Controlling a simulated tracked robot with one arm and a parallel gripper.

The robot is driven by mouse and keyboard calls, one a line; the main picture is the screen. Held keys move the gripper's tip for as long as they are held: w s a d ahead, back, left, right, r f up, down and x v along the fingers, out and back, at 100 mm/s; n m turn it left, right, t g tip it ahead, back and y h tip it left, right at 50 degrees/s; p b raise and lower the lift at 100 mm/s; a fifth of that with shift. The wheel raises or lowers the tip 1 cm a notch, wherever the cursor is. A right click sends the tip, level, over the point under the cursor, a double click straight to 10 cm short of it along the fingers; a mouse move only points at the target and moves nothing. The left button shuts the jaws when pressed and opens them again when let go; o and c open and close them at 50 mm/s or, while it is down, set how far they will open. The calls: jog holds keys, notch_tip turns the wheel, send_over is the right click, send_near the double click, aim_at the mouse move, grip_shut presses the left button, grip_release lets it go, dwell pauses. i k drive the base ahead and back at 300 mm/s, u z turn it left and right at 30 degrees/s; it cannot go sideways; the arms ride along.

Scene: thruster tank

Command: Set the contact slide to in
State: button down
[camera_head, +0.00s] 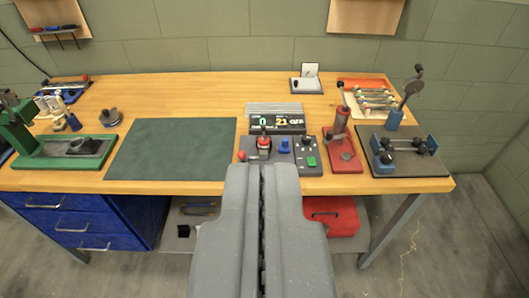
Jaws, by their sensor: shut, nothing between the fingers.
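I cannot tell for sure which part is the contact slide. A dark control box (283,170) stands at the front middle of the bench, carrying a red-topped lever (264,142), a blue part (285,146) and a green button (311,161). A small red knob (241,156) shows at its left edge. The markings and slide position are too small to read. My gripper (262,168) is shut and empty, pointing at the bench, in front of the box in the picture. It hides part of the box's lower left.
A display (277,124) stands behind the box. A red press-like device (342,150) and a dark plate with blue posts (403,164) stand to the right. A green mat (172,148) leaves clear room left, beside a green machine (66,150). The wooden bench (200,92) has free space behind.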

aim_at(284, 148)
jog(key=z, duration=0.35)
jog(key=i, duration=1.35)
jog(key=u, duration=0.35)
